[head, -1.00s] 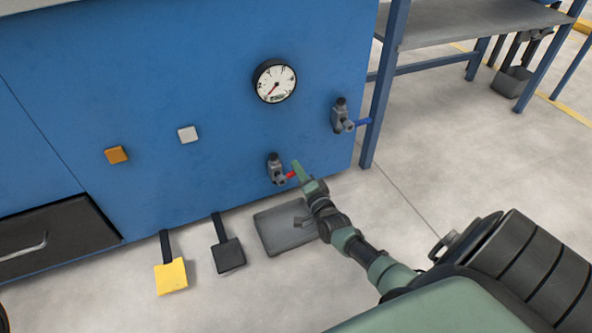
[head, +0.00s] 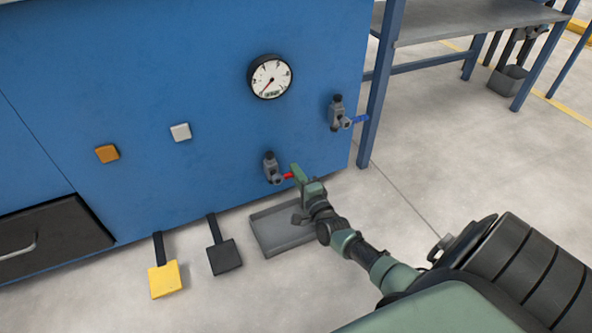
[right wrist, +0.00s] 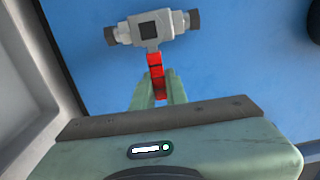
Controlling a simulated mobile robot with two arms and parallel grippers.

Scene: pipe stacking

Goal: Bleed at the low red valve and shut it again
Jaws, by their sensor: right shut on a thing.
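The low red valve (head: 271,168) is a grey body on the lower right of the blue machine front, with a red lever (head: 288,176) pointing right. My right gripper (head: 297,174) is at the lever's outer end. In the right wrist view the valve body (right wrist: 152,28) is at the top, and the red lever (right wrist: 155,66) runs down between the two green fingers of the right gripper (right wrist: 158,90), shut on it. The fingers hide part of the lever. My left gripper is not in view.
A grey tray (head: 276,236) lies on the floor below the valve. A blue-handled valve (head: 337,114) and a round gauge (head: 270,77) are above. Black (head: 225,258) and yellow (head: 165,279) pedals stand left. A blue-legged bench (head: 440,22) is at the right.

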